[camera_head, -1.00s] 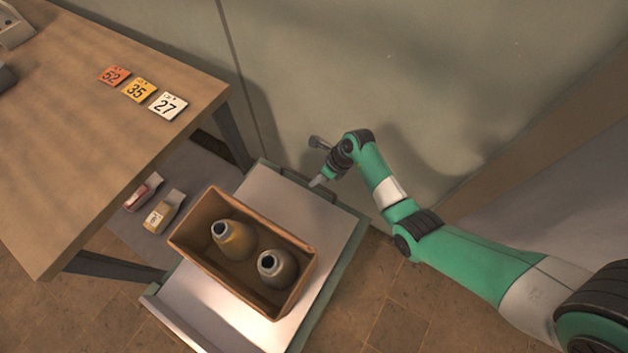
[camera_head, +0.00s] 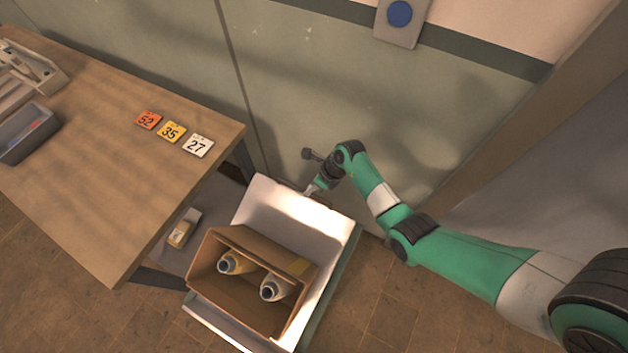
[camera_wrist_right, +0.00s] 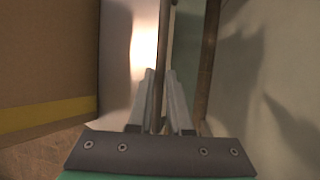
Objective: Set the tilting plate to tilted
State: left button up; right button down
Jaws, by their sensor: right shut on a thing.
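The tilting plate (camera_head: 268,205) is a white panel on a green-edged base at the lower middle of the head view. Its far edge is raised, so it slopes down toward the near side. My right gripper (camera_head: 312,190) is at the plate's far edge. In the right wrist view its fingers (camera_wrist_right: 160,78) are closed around a thin bar along that edge. My left gripper is not in view.
A wooden table (camera_head: 90,190) with number cards (camera_head: 171,132) and a grey bin (camera_head: 28,133) stands at left. A small carton (camera_head: 182,230) lies between table and plate. A wall (camera_head: 420,120) with a blue button (camera_head: 399,13) is behind. Floor at the lower right is clear.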

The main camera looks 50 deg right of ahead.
jog(key=shift+s+a+f, duration=0.15)
jog(key=shift+a+f, duration=0.15)
jog(key=shift+a, duration=0.05)
jog(key=c, duration=1.3)
grip_release()
jog(key=o, duration=0.5)
jog(key=shift+a+f, duration=0.1)
jog(key=shift+a, duration=0.3)
jog(key=shift+c, duration=0.2)
jog(key=shift+d, duration=0.1)
jog(key=shift+d+r, duration=0.15)
jog(key=shift+r, duration=0.1)
jog(key=p+v, duration=0.4)
jog(key=v, duration=0.7)
jog(key=shift+r, duration=0.15)
jog(key=shift+d, duration=0.1)
